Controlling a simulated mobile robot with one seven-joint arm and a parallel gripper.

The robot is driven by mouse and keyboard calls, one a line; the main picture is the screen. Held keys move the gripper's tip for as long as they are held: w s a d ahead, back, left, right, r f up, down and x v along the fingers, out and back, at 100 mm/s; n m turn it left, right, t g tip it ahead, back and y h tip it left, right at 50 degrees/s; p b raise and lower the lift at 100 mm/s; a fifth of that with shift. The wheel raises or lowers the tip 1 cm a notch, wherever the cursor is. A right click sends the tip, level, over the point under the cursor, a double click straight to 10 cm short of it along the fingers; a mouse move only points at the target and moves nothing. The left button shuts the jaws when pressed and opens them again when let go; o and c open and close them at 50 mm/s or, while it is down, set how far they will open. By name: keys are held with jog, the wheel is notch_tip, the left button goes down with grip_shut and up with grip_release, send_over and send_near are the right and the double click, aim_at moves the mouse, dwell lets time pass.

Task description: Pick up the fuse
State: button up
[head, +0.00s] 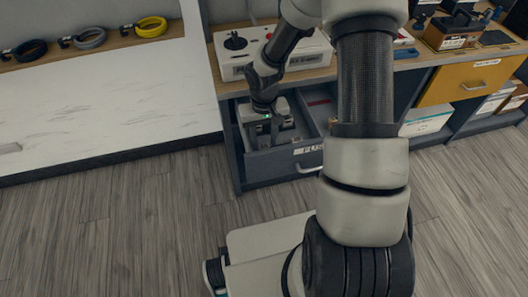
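My gripper (281,137) points down inside an open drawer (283,166) under the worktop. The drawer's front carries a label that starts with "FUS"; my arm hides the rest. The fingers are small and dark here, and I cannot tell whether they are open or shut. I cannot make out a fuse; the drawer's inside near the fingertips is mostly hidden by my gripper and the drawer walls.
A white device with a black knob (236,41) stands on the wooden worktop above the drawer. A yellow drawer front (462,83) is at the right. Coiled cables, one yellow (151,27), lie on the left counter. The grey wood floor (120,225) is clear at the left.

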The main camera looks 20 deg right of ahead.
jog(key=shift+f, duration=0.85)
jog(key=c, duration=0.9)
jog(key=shift+o, duration=0.2)
jog(key=shift+r, duration=0.1)
